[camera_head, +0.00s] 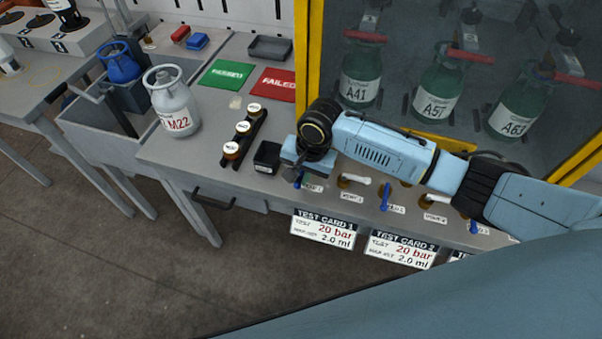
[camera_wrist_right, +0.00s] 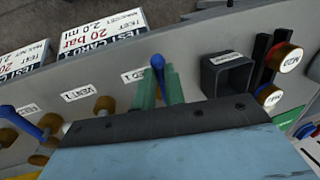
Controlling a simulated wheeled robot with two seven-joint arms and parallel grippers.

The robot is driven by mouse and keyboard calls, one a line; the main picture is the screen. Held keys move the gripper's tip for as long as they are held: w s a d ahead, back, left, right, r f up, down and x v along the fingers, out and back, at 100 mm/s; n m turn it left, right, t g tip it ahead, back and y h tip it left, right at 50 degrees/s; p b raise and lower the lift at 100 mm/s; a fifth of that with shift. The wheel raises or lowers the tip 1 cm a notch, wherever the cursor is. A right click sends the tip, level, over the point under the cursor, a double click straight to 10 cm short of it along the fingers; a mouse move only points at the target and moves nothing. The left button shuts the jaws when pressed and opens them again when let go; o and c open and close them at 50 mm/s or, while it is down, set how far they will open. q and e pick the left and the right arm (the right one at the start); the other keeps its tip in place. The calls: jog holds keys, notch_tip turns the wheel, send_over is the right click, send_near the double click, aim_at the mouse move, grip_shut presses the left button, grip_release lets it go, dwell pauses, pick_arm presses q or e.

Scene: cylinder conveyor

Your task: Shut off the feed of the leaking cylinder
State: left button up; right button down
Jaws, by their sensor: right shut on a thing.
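My right gripper (camera_head: 298,177) is at the front edge of the bench, its wrist above the first valve of the row. In the right wrist view its green fingers (camera_wrist_right: 158,88) are shut on a blue lever (camera_wrist_right: 157,64) beside a partly hidden label ending in 1. More blue levers (camera_head: 385,196) (camera_head: 474,226) stand to the right, between vent valves with pale handles (camera_head: 354,180). Green cylinders A41 (camera_head: 360,78), A57 (camera_head: 438,92) and A63 (camera_head: 518,108) stand behind the glass. I cannot see which one leaks. My left gripper is out of view.
Test cards (camera_head: 323,228) hang from the bench front. A black open box (camera_head: 267,157) and a rack of white-capped jars (camera_head: 242,127) stand left of the gripper. Cylinder M22 (camera_head: 173,104) stands farther left. A yellow frame (camera_head: 309,45) borders the glass.

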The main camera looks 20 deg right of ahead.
jog(key=shift+s+d+r+n+g+p, duration=0.15)
jog(key=shift+d+n+p, duration=0.2)
jog(key=shift+n+p, duration=0.85)
jog(key=shift+s+d+r+n+g+p, duration=0.15)
jog(key=shift+d+n+p, duration=0.25)
jog(key=shift+p, duration=1.5)
jog(key=shift+d+f+n+p, duration=0.1)
jog(key=shift+n+p, duration=0.3)
jog(key=shift+d+f+n+p, duration=0.1)
jog(key=shift+d+n+p, duration=0.35)
jog(key=shift+n, duration=0.45)
jog(key=n, duration=0.1)
jog(key=d+n+g, duration=0.1)
jog(key=shift+w+f+n, duration=0.1)
jog(key=shift+w+n, duration=0.05)
jog(key=shift+n, duration=0.25)
jog(key=n, duration=0.1)
jog(key=d+n, duration=0.1)
jog(key=shift+w+n, duration=0.2)
jog(key=shift+n, duration=0.2)
jog(key=n, duration=0.1)
jog(key=w+d+n+g+b, duration=0.1)
jog(key=n, duration=0.1)
jog(key=shift+d, duration=0.15)
jog(key=shift+w+d+n+h+b, duration=0.2)
jog(key=shift+w+n+b, duration=0.1)
jog(key=shift+n, duration=0.6)
jog(key=shift+w+d+n+h+b, duration=0.1)
jog(key=shift+w+d+n+b, duration=0.15)
jog(key=shift+n, duration=0.65)
